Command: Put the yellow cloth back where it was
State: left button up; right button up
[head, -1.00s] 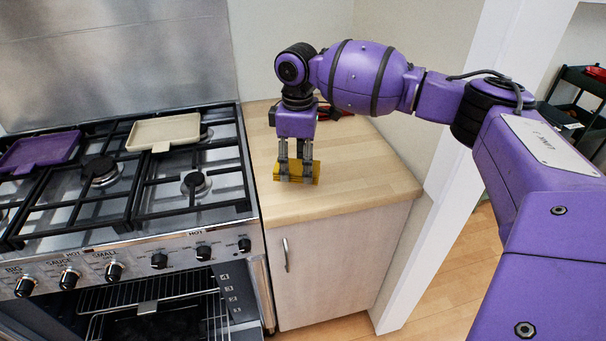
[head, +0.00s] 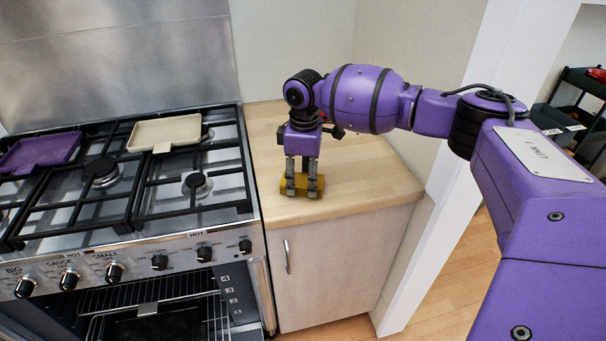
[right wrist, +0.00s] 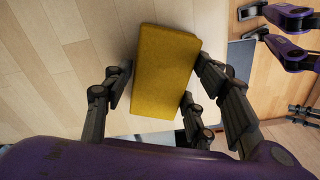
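The yellow cloth (head: 296,191) is a flat, block-like rectangle at the wooden counter (head: 365,188), right of the cooker. My right gripper (head: 302,188) points down, with a finger on each side of the cloth. In the right wrist view, the cloth (right wrist: 163,70) lies between its fingertips (right wrist: 160,68), which meet its left and right edges. Whether its underside touches the counter is hard to tell. My left gripper (right wrist: 244,24) shows only at the upper right of the right wrist view, fingers apart and empty.
The cooker's hob (head: 160,190) stands left of the counter, with a cream tray (head: 170,131) and a purple tray (head: 38,153) on it. The oven (head: 150,310) below shows a wire rack. The counter right of the cloth is clear. A white post (head: 440,190) stands to the right.

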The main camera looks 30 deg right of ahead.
aim_at(304, 179)
jog(key=shift+o, duration=1.3)
jog(key=shift+r, duration=0.1)
notch_tip(304, 179, up, 12)
